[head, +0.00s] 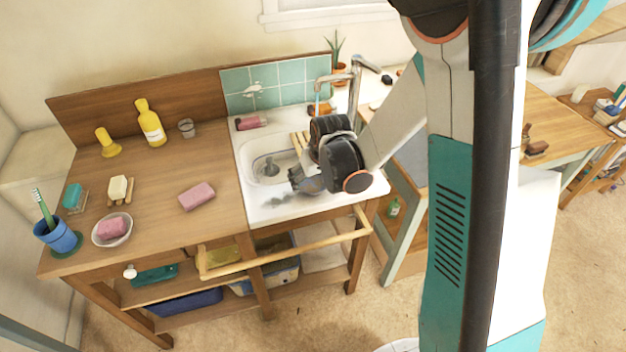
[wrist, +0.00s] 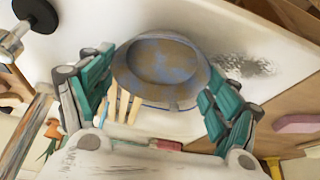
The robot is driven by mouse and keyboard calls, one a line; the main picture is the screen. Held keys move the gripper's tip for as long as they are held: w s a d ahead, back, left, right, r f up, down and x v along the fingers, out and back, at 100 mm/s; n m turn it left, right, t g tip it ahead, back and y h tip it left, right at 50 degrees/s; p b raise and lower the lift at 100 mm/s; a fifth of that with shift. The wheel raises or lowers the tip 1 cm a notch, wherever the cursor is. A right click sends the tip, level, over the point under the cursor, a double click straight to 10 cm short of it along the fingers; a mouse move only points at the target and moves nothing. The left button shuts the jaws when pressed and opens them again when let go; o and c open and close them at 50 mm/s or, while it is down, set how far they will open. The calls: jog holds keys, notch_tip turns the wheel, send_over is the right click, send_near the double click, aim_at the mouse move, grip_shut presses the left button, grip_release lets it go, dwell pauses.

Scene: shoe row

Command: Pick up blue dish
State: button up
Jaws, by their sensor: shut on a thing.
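The blue dish (wrist: 165,62) is round and shallow, blue-grey with brown stains. In the wrist view it sits between the teal fingers of my gripper (wrist: 158,82), which is shut on it. In the head view my gripper (head: 303,181) is at the front part of the white sink (head: 262,212), right of the basin's drain. My own wrist hides most of the dish there. I cannot tell whether the dish touches the sink surface.
A tap (head: 355,75) stands behind my gripper. Wooden slats (head: 299,141) lie near the basin. A pink sponge (head: 197,196) is on the wooden counter (head: 160,225), whose middle is mostly clear.

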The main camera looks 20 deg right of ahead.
aim_at(313, 185)
notch_tip(313, 185, up, 19)
jog(key=p, duration=0.6)
jog(key=shift+f, duration=0.1)
